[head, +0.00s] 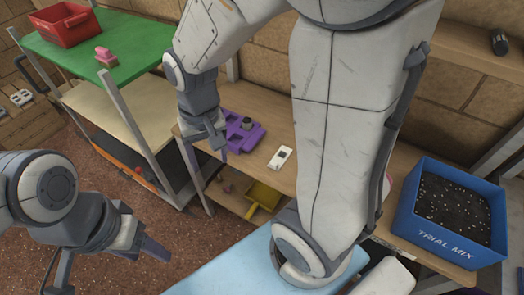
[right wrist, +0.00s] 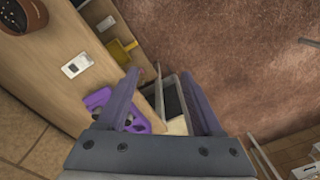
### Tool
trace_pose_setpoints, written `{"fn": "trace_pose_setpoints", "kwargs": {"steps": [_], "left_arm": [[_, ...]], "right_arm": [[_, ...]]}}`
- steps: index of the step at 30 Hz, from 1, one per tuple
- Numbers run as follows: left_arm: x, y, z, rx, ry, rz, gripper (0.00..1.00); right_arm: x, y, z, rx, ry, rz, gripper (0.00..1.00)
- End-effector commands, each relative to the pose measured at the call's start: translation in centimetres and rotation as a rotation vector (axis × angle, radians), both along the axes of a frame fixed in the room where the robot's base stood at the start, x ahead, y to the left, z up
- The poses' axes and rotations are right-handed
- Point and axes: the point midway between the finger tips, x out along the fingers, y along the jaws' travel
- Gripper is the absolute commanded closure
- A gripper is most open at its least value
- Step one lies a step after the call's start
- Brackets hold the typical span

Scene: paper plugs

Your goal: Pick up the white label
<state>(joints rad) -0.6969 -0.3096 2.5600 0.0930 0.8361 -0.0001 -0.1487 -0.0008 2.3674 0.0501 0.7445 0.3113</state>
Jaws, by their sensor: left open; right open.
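The white label (head: 279,157), a small white rectangle with a dark patch, lies flat on the wooden bench (head: 262,178). It also shows in the right wrist view (right wrist: 77,65), left of the fingers. My right gripper (head: 219,146) is open and empty, left of the label and in front of a purple holder (head: 243,131). In the right wrist view, my right gripper (right wrist: 162,95) has its two fingers wide apart, with the label outside them. My left gripper (head: 158,252) is low at the left, away from the bench.
A blue box of dark soil marked TRIAL MIX (head: 447,213) stands at the right. A yellow pan (head: 262,196) is on the lower shelf. A green shelf (head: 128,38) at the left holds a red crate (head: 66,23). A brown pot (right wrist: 28,14) shows in the right wrist view.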

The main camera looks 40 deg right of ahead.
Motion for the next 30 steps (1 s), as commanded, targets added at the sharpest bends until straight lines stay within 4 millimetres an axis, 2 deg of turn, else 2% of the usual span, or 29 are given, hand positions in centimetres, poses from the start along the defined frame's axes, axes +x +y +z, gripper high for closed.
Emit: {"fn": "trace_pose_setpoints", "kwargs": {"steps": [1, 3, 6, 9, 12, 17, 24, 30], "left_arm": [[0.0, 0.0, -1.8, 0.0, 0.0, 0.0, 0.4], [0.0, 0.0, -2.8, 0.0, 0.0, 0.0, 0.4], [0.0, 0.0, -4.0, 0.0, 0.0, 0.0, 0.4], [0.0, 0.0, -4.8, 0.0, 0.0, 0.0, 0.4], [0.0, 0.0, -5.2, 0.0, 0.0, 0.0, 0.4], [0.0, 0.0, -5.4, 0.0, 0.0, 0.0, 0.4], [0.0, 0.0, -5.4, 0.0, 0.0, 0.0, 0.4], [0.0, 0.0, -5.3, 0.0, 0.0, 0.0, 0.4]], "right_arm": [[1.7, -3.3, -2.8, -0.006, 0.015, -0.167, 0.32], [3.3, -7.5, -4.8, -0.012, 0.021, -0.363, 0.32], [4.2, -13.0, -7.6, -0.017, 0.031, -0.608, 0.32], [4.3, -17.4, -9.6, -0.019, 0.037, -0.79, 0.32], [3.9, -20.3, -11.0, -0.022, 0.041, -0.908, 0.32], [3.6, -22.0, -12.5, -0.023, 0.046, -0.978, 0.32], [3.6, -21.9, -16.0, -0.023, 0.046, -0.976, 0.32], [3.6, -21.8, -17.5, -0.022, 0.046, -0.974, 0.32]]}}
